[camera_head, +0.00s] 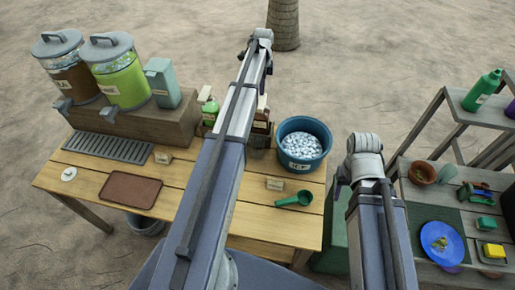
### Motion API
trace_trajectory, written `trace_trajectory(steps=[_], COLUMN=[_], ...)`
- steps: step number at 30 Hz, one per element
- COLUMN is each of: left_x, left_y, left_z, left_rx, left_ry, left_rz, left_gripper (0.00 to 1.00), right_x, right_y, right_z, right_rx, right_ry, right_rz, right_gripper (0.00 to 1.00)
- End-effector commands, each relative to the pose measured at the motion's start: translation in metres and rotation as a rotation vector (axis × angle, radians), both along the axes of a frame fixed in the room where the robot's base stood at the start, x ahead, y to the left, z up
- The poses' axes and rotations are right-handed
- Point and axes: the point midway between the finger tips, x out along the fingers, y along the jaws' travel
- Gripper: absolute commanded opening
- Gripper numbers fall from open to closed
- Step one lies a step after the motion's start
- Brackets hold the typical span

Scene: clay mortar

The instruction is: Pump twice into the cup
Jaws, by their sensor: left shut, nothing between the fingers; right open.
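A green bottle (210,110) with a pale label stands on the wooden table, just left of my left arm. A dark brown bottle (261,124) with a label stands right of that arm and is partly hidden by it. A small dark container (257,145), possibly a cup, sits in front of the brown bottle; I cannot tell its contents. My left arm crosses the middle of the view and covers part of the bottle row. Neither gripper can be made out; the left one is hidden behind its arm and the right one behind its own arm.
Two drink dispensers (120,78) stand on a wooden block at left. A blue ice bucket (303,162), green scoop (294,199), brown tray (131,189) and drip grate (109,147) are on the table. A right-hand stand holds a blue plate (428,232). The table's front middle is fairly clear.

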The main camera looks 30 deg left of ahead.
Motion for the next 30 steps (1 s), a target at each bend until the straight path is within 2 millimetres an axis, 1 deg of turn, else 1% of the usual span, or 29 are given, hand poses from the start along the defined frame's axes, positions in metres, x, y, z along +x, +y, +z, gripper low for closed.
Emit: trace_trajectory(steps=[1, 22, 30], left_x=[0.0, 0.0, 0.0], left_y=[0.0, 0.0, 0.0], left_z=[-0.004, -0.027, -0.024], left_rx=[0.0, 0.0, 0.0], left_ry=[0.0, 0.0, 0.001], left_rz=[0.0, 0.0, 0.0], left_gripper=[0.0, 0.0, 0.0], right_x=[0.0, 0.0, 0.0], right_y=[0.0, 0.0, 0.0], right_z=[-0.004, -0.027, -0.024], right_rx=[0.0, -0.001, -0.001], right_ry=[0.0, 0.0, 0.0], right_rz=[0.001, 0.006, 0.005], right_gripper=[0.5, 0.5, 0.5])
